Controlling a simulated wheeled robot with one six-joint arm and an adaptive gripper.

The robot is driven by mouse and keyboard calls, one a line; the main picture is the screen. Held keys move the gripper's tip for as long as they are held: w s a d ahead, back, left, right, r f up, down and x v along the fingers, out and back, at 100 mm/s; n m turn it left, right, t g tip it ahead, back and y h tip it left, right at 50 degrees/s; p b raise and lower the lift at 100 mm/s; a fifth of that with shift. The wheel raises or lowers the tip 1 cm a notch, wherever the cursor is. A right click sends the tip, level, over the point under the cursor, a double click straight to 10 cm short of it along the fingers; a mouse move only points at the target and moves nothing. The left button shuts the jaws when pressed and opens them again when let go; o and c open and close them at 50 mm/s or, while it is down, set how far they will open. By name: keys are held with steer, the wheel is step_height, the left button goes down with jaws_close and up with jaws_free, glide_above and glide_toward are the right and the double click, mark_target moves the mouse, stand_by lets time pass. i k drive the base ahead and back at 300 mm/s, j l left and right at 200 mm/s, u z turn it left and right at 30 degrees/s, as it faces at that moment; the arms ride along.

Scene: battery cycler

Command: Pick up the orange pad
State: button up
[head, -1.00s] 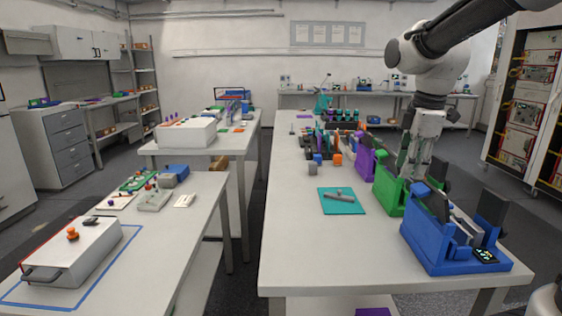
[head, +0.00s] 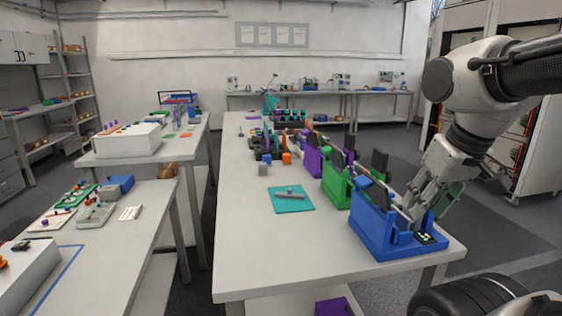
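No orange thing in view can be told for certain as the pad. A small orange block (head: 287,158) stands on the long table beside a small blue block (head: 267,158). My gripper (head: 418,218) is low over the right edge of the table, at the back right of the blue holder (head: 385,240). It is far from the orange block. Its fingertips are partly hidden by the holder and the slabs in it, so I cannot tell if they are open, shut or touching anything.
A green holder (head: 336,186) and a purple holder (head: 313,161) stand behind the blue one. A teal mat (head: 284,205) bears a grey bar. The table's front left (head: 250,255) is clear. A purple box (head: 333,307) sits below.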

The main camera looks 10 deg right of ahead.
mark_target(286, 157)
steer(key=l+z, duration=0.3)
steer(key=i+l+z, duration=0.25)
steer(key=l, duration=0.15)
steer(key=l+z, duration=0.3)
steer(key=i+l+z, duration=0.2)
steer(key=l+z, duration=0.25)
steer(key=i+l+z, duration=0.25)
steer(key=z, duration=0.2)
steer(key=i+l+z, duration=0.3)
steer(key=z, duration=0.2)
steer(key=i+l+z, duration=0.15)
steer(key=i, duration=0.25)
steer(key=i+l+z, duration=0.1)
steer(key=i, duration=0.25)
steer(key=i+u, duration=0.35)
steer(key=u, duration=0.15)
steer(key=i+l+u, duration=0.1)
steer(key=i+u, duration=0.2)
steer(key=u, duration=0.15)
steer(key=i+j+u, duration=0.15)
steer(key=u, duration=0.25)
steer(key=i+u, duration=0.6)
steer(key=u, duration=0.25)
steer(key=i+u, duration=0.2)
steer(key=i, duration=0.45)
steer(key=i+u, duration=0.2)
steer(key=i, duration=0.45)
